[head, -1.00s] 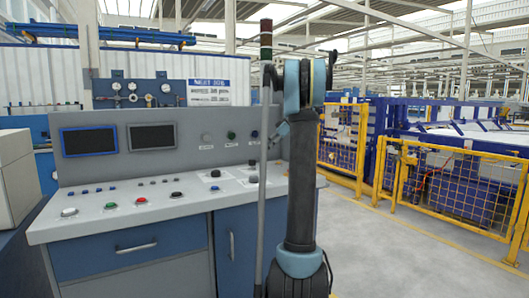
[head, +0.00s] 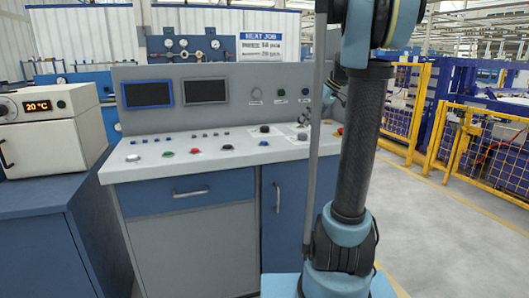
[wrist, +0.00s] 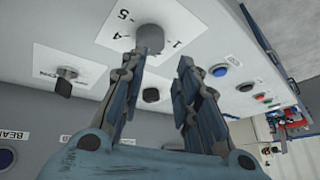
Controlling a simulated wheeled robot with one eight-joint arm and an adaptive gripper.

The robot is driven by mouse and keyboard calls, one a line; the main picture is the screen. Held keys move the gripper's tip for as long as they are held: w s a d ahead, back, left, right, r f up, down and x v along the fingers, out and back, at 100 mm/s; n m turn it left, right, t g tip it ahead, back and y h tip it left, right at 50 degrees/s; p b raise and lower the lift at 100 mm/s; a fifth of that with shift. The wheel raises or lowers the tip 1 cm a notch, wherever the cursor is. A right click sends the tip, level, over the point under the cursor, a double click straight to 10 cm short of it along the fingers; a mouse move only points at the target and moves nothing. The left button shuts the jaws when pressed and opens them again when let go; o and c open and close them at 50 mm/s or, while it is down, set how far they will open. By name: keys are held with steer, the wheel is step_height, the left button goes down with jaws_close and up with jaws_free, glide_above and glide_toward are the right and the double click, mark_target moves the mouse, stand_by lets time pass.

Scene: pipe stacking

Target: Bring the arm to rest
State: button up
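My arm (head: 352,150) stands upright at the right of the control console in the head view. Its upper joint is cut off by the top edge. My gripper (wrist: 163,66) shows in the wrist view with its two fingers apart and nothing between them. The fingers are over the console's panel, close to a grey knob (wrist: 150,38) on a numbered white plate and a dark knob (wrist: 151,95). I cannot tell whether a finger touches a knob.
The console (head: 190,215) has two screens, buttons and knobs. A white oven (head: 55,128) reading 20 °C stands on a blue cabinet (head: 45,215) at left. A yellow fence (head: 480,155) stands at right. Grey floor (head: 450,260) before the fence is clear.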

steer(key=s+a+f+m+h, duration=0.15)
steer(key=s+f, duration=0.35)
steer(key=s, duration=0.5)
steer(key=s+a+f+m+h, duration=0.1)
steer(key=s+f+m, duration=0.25)
steer(key=s, duration=0.55)
steer(key=s+d+f+m+h, duration=0.2)
steer(key=s+f+m+h, duration=0.1)
steer(key=s+f, duration=1.2)
steer(key=shift+s+f+g, duration=0.25)
steer(key=shift+s+g, duration=0.05)
steer(key=shift+s, duration=0.1)
